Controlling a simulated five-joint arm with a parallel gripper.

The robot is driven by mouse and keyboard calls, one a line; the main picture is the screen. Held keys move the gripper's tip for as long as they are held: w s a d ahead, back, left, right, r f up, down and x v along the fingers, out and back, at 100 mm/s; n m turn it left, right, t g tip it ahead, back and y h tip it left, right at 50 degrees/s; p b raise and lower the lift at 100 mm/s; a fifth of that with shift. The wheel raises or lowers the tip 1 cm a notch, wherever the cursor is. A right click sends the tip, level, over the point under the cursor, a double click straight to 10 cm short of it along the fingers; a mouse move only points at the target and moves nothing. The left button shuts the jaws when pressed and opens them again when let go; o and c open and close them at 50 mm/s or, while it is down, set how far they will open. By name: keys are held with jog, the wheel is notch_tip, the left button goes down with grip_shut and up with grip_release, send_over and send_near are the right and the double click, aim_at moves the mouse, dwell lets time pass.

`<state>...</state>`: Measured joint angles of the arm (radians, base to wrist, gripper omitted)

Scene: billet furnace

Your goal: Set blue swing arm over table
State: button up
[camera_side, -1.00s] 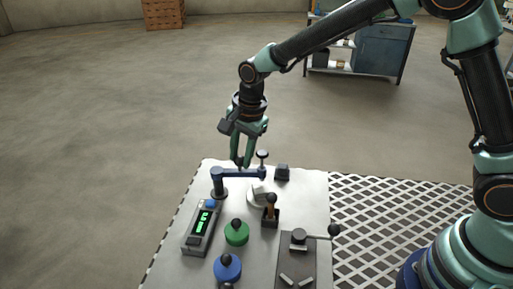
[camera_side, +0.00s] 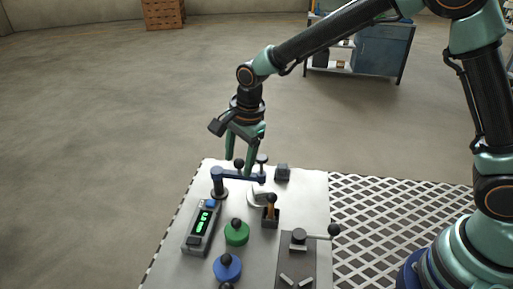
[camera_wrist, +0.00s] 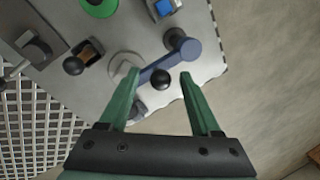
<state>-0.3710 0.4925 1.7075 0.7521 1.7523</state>
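The blue swing arm (camera_side: 238,175) reaches right from its upright post (camera_side: 217,184) near the far left edge of the bench. In the wrist view, the swing arm (camera_wrist: 176,57) ends beside a pale round table (camera_wrist: 126,66), overlapping its edge in the picture. The pale table (camera_side: 255,200) also shows in the side view, below the arm's free end. My gripper (camera_side: 240,165) is open, its fingers pointing down at the swing arm. A black knob (camera_wrist: 160,80) shows between the fingers (camera_wrist: 160,74); I cannot tell whether they touch it.
A green-display box (camera_side: 201,227), a green knob base (camera_side: 237,234) and a blue one (camera_side: 228,268) lie nearer. A dark small block (camera_side: 282,172) sits at the back. Perforated grating (camera_side: 385,215) borders the bench's right side.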

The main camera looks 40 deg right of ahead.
jog(key=shift+d, duration=0.1)
notch_tip(320, 180, up, 12)
jog(key=s, duration=0.2)
jog(key=shift+d, duration=0.4)
jog(key=s+d+r+n+t, duration=0.1)
jog(key=s+d+n+t, duration=0.2)
jog(key=s+d+n, duration=1.1)
jog(key=shift+s+d+r+n+t+h, duration=0.2)
jog(key=shift+d+r+n+t+h, duration=0.15)
jog(key=shift+d+n, duration=0.75)
